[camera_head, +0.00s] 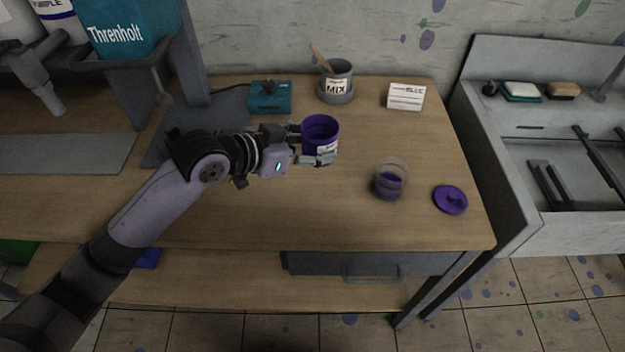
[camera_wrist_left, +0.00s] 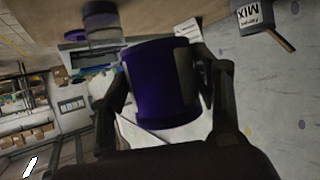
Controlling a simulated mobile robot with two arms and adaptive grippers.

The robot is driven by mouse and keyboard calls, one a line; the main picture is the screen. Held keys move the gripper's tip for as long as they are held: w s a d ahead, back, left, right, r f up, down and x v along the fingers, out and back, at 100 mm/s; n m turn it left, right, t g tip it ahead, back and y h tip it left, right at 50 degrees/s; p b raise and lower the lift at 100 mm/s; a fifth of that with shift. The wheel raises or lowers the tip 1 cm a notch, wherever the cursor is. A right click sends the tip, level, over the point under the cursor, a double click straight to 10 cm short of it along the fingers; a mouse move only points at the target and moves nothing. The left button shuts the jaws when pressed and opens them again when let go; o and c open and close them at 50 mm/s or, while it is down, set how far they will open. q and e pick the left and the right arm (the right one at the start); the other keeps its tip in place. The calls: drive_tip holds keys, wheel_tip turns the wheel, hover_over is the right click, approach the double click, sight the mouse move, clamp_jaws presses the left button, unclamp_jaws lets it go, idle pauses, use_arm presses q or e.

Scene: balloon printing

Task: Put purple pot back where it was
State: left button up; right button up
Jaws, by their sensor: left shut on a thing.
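The purple pot (camera_head: 320,134) is an open purple cylinder with a pale label, over the middle of the wooden table. My left gripper (camera_head: 318,154) is shut on it from the left side. In the left wrist view the pot (camera_wrist_left: 160,82) fills the space between the two fingers (camera_wrist_left: 164,95). The pot looks close to upright in the head view; I cannot tell whether its base touches the table. A purple lid (camera_head: 450,199) lies at the table's right front. My right gripper is not in view.
A clear cup with purple contents (camera_head: 389,182) stands between the pot and the lid. Behind are a grey MIX pot (camera_head: 337,82), a white card (camera_head: 405,97) and a teal device (camera_head: 269,98). A sink (camera_head: 570,190) is at the right. The table's front middle (camera_head: 300,220) is clear.

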sight(312, 192)
use_arm(q)
wheel_tip(312, 192, down, 10)
drive_tip(key=shift+f, duration=0.5)
drive_tip(key=shift+f, duration=0.15)
drive_tip(key=o, duration=1.3)
drive_tip(key=shift+c, duration=0.2)
drive_tip(key=shift+o, duration=0.2)
